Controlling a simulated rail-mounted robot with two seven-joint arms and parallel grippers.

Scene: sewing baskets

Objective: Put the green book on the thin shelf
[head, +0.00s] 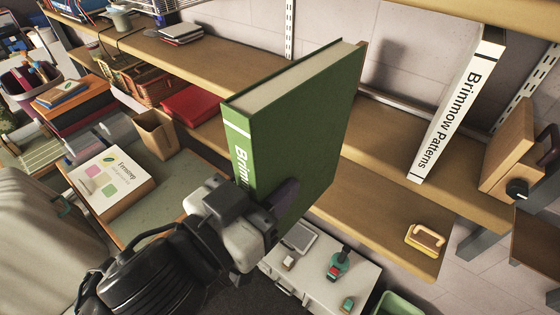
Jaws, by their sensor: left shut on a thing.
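The green book (310,120) is upright and slightly tilted in the middle of the head view, with its white-lettered spine toward the left. My left gripper (275,205) is shut on its lower part and holds it up in front of the shelves. The gripper's far finger is hidden behind the book. A wooden shelf board (455,190) runs behind the book to the right, and a narrower-looking board (390,220) lies below it. I cannot tell which is the thin shelf. My right gripper is not in view.
A white "Brimmow Patterns" book (455,115) stands on the right shelf. A wooden box (510,150) is at its right. A yellow-handled brush-like item (426,237) lies on the lower board. A white cabinet (325,275) with small items stands below. A boxed item (108,180) lies at left.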

